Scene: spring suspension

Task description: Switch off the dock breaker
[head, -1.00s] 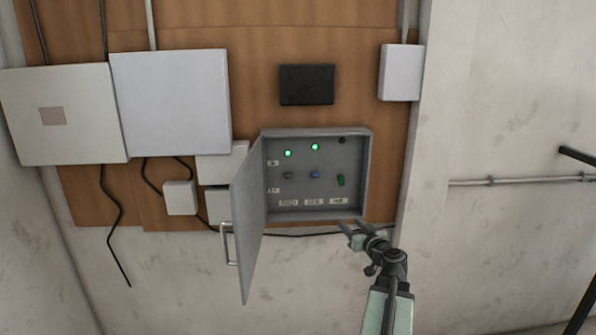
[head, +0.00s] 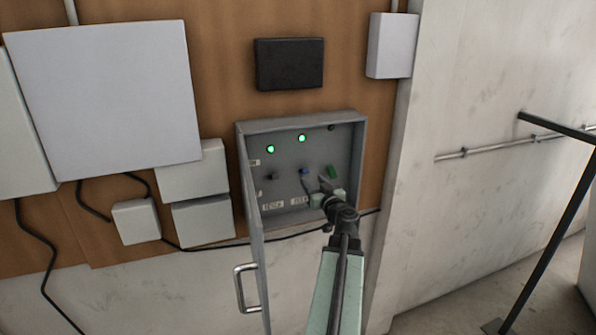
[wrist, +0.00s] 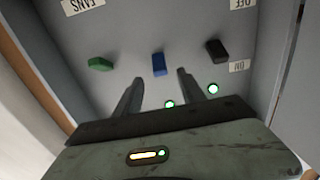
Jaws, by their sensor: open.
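The open grey breaker box (head: 361,150) holds a row of three switches: black (head: 272,176), blue (head: 305,171) and green (head: 334,172). The wrist view shows them upside down, with green (wrist: 100,64) left, blue (wrist: 158,64) in the middle and black (wrist: 217,50) right. "FANS" is readable beside green; the labels under black and blue are too small to read surely. My gripper (head: 325,186) is open at the box. In the wrist view its fingertips (wrist: 160,77) lie either side of the blue switch's line, apparently just short of it. Lamps above black and blue glow green; the one above green is dark.
The box door (head: 251,215) hangs open at the left with a handle (head: 246,288). A black box (head: 289,63) and white boxes (head: 105,98) surround it. A dark rail (head: 556,220) stands at the right.

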